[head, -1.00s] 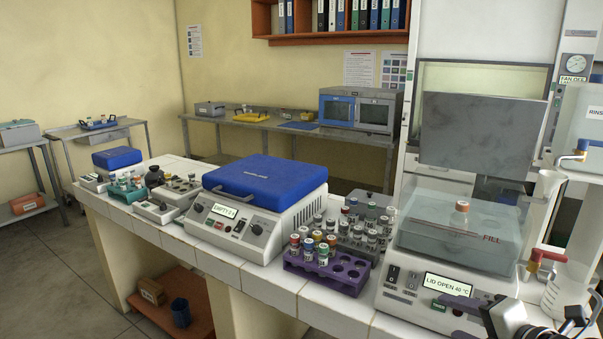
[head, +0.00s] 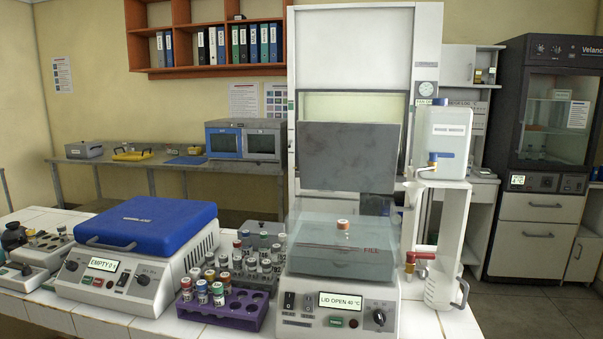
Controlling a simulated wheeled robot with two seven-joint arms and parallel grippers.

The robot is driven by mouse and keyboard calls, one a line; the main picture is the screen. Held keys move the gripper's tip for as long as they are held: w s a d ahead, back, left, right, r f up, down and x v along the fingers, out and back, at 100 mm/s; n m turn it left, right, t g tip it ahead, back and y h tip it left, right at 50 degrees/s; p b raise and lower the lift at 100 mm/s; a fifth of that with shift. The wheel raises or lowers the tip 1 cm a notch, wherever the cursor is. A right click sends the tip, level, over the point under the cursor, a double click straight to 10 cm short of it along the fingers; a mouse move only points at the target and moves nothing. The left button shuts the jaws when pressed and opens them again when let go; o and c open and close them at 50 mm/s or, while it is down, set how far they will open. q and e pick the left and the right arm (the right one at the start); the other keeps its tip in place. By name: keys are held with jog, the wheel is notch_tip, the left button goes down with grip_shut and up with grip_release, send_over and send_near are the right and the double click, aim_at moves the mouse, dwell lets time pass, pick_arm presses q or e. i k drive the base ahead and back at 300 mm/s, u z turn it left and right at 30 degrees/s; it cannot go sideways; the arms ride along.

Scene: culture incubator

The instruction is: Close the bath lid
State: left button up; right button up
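The bath (head: 362,292) stands on the white tiled bench right of centre, with clear walls and a white control base. Its display (head: 345,301) reads "LID OPEN 40 °C". The grey bath lid (head: 348,157) stands upright behind and above the clear tank (head: 308,262). A bottle with an orange cap (head: 343,224) shows at the tank. Neither of my grippers is in view.
A purple rack (head: 243,312) with several vials stands left of the bath, near a blue-lidded machine (head: 150,225). Right of the bath are a red-handled tap (head: 411,262) and a clear jug (head: 441,285). A white tank (head: 443,142) with a blue-handled tap stands above.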

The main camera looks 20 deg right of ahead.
aim_at(358, 157)
jog(key=z, duration=2.7)
jog(key=i, duration=3.45)
jog(key=u, duration=2.05)
jog(key=i, duration=1.6)
jog(key=u, duration=3.1)
